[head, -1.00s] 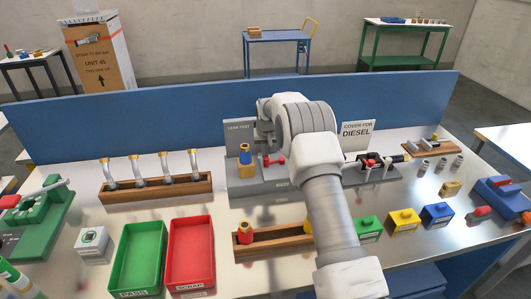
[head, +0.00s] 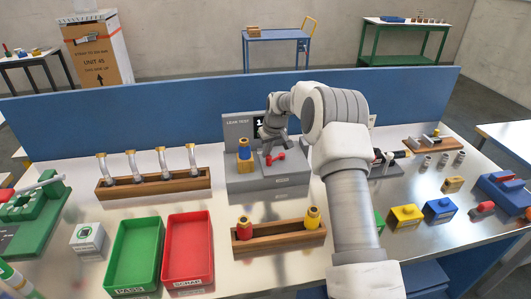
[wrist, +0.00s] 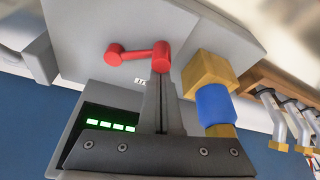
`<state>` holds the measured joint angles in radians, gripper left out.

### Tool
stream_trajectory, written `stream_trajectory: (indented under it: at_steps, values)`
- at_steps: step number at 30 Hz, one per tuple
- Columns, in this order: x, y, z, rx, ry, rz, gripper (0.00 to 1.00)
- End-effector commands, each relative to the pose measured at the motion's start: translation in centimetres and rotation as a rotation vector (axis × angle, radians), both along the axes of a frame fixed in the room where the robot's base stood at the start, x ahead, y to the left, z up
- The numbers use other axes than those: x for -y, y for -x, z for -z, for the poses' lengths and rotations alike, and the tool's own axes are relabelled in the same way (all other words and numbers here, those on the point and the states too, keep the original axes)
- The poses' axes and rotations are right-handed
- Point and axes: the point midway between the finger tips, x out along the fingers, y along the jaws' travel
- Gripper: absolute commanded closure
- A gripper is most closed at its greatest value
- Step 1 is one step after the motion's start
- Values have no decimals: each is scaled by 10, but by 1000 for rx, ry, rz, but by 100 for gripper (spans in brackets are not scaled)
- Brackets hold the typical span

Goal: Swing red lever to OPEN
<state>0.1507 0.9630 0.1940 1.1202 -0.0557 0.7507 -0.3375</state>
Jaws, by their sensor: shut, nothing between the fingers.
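The red lever (head: 275,157) is on the top of the grey leak-test station (head: 240,184). In the wrist view the lever (wrist: 138,52) has a round end at the left and a thicker end at the right, beside my fingertips. My gripper (wrist: 161,78) is shut and empty, its fingers pointing at the thicker end; I cannot tell whether they touch it. In the head view my gripper (head: 274,142) is just above the lever. A small label by the lever is partly hidden by the fingers and unreadable.
A brass and blue fitting (head: 244,150) stands on the station left of the lever. A wooden rack of bent tubes (head: 155,184) is further left. A wooden block with two brass-and-red or yellow parts (head: 278,238) lies in front. Green (head: 113,270) and red (head: 165,268) trays are at front left.

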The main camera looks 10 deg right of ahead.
Motion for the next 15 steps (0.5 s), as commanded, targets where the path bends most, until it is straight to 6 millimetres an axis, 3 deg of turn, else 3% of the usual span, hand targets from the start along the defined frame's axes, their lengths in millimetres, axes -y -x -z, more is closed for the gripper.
stream_trajectory:
  at_steps: [15]
  values:
    - [17, 26, 1, -2, -2, -486, 100]
